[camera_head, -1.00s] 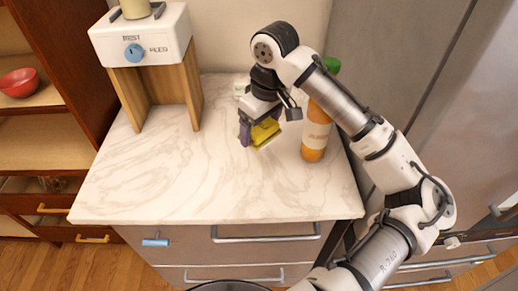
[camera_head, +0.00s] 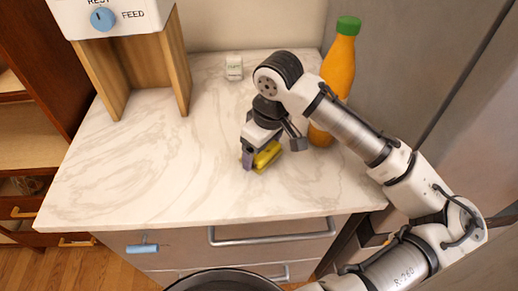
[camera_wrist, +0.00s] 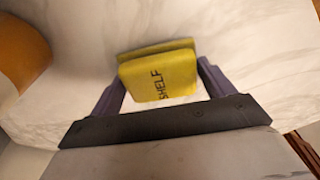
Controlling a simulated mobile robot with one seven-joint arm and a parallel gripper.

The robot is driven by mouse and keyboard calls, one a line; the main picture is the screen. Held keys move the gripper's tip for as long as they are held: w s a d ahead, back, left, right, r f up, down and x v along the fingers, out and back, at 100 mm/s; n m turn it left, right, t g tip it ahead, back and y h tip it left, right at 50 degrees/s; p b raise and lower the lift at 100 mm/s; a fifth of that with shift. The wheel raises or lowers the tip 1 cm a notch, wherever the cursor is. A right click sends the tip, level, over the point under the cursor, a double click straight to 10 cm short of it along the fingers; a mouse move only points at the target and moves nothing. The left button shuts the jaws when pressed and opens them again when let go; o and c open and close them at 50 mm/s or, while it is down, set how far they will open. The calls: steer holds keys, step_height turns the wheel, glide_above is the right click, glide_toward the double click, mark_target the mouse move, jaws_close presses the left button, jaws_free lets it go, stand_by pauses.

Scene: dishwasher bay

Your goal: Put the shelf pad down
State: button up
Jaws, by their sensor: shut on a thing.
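The shelf pad (camera_head: 267,156) is a small yellow block, marked SHELF in the wrist view (camera_wrist: 158,78). My gripper (camera_head: 257,158) is shut on it, over the marble counter, left of the orange bottle. In the wrist view the pad sits between the two purple fingers (camera_wrist: 160,90), its lettered face towards the camera. The pad is low over the marble; I cannot tell whether it touches the surface. Part of it is hidden behind a finger in the head view.
An orange bottle with a green cap (camera_head: 337,78) stands at the back right, partly behind my arm. A small white block (camera_head: 234,68) lies near the wall. A feeder on wooden legs (camera_head: 178,60) stands at the back left. The counter's left and front (camera_head: 130,170) are clear.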

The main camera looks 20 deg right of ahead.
mark_target(269, 153)
steer(key=shift+s+r, duration=0.1)
steer(key=shift+s, duration=0.05)
steer(key=o, duration=1)
step_height(269, 153, up, 12)
steer(key=s+p, duration=0.1)
steer(key=p, duration=0.8)
steer(key=shift+s+d, duration=0.25)
steer(key=shift+d, duration=0.15)
